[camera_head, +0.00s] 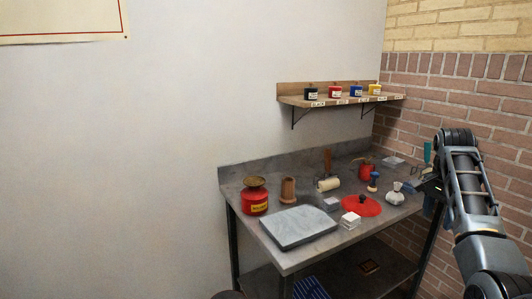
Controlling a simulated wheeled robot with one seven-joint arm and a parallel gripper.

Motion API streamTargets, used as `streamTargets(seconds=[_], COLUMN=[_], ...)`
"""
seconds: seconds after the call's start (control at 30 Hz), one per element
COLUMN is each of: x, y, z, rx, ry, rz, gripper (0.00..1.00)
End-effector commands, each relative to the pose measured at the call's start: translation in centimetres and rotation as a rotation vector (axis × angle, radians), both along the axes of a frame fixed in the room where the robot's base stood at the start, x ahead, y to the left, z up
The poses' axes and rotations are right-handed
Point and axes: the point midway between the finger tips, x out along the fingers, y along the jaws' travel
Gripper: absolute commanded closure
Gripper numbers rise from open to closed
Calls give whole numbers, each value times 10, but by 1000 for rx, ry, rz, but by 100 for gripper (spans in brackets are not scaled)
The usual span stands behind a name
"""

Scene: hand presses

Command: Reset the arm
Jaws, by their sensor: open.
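My gripper (424,186) is at the right of the head view, at the end of my raised arm, over or in front of the right end of the metal table (350,246). Its fingers are small and dark here, and they look open with nothing clearly held. I cannot tell whether it touches anything near it. A teal-handled thing (427,153) shows just above it, partly hidden by my arm.
On the table are a red can (255,198), a wooden cup (288,190), a grey slab (297,227), a roller (328,184), a red disc (361,206) and a white bag (395,194). A wall shelf (340,101) holds several ink pots. The brick wall (480,100) stands right.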

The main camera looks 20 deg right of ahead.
Motion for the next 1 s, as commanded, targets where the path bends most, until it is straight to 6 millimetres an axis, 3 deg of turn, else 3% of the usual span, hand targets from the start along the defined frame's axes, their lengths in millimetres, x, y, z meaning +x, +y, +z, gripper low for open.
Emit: streamTargets(seconds=[0.27, 0.47, 0.7, 1.0], x=[5, 5, -10, -58], y=[25, 57, 127, 221], z=[-47, -96, -175, -237], rx=[-40, -89, -184, -319], ry=[-31, -69, -150, -269], rz=[89, 191, 394, 652], gripper=[44, 44, 44, 44])
